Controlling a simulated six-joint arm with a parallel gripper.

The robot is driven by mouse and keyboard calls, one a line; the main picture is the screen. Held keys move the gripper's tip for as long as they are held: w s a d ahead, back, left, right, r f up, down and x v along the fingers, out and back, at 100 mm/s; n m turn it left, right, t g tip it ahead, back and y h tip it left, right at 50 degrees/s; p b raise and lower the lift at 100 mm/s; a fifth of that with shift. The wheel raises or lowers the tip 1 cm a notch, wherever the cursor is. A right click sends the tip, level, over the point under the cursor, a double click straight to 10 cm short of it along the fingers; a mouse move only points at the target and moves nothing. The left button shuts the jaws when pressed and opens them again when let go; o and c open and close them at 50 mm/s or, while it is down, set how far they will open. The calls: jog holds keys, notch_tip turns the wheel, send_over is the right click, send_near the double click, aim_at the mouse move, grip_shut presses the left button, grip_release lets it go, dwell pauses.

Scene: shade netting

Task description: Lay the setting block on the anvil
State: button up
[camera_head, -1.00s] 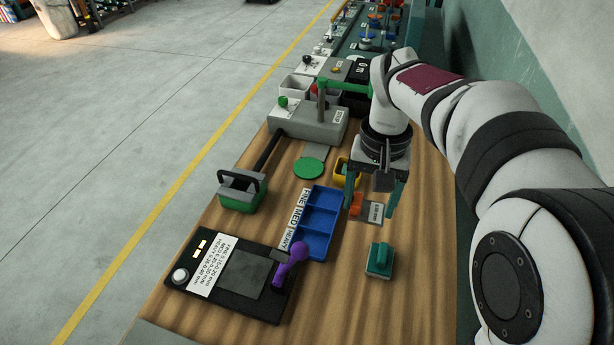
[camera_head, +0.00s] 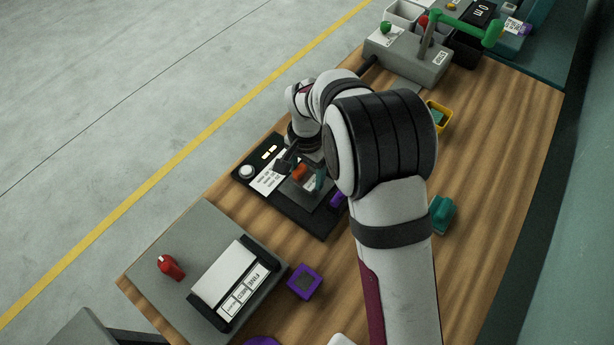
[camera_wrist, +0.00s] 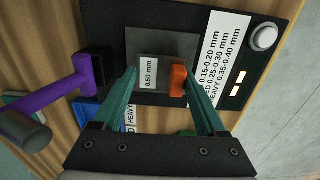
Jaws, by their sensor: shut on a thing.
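The setting block (camera_wrist: 150,73) is a small grey plate with a "0.50 mm" label and an orange tab (camera_wrist: 178,80). My gripper (camera_wrist: 160,74) is shut on it, one green finger at each side. The anvil (camera_wrist: 152,36) is a dark grey square on a black gauge base. In the wrist view the block lies within the anvil's outline; I cannot tell whether it touches. In the head view my gripper (camera_head: 302,174) is over the anvil (camera_head: 300,197), and my arm hides part of the base.
The base carries a white range label (camera_wrist: 215,60) and a white button (camera_wrist: 264,37). A grey panel with a red knob (camera_head: 170,268), a purple block (camera_head: 305,282) and a teal block (camera_head: 442,214) stand nearby.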

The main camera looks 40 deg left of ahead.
aim_at(307, 177)
jog(key=shift+f, duration=1.1)
jog(key=o, duration=1.4)
jog(key=shift+f, duration=0.1)
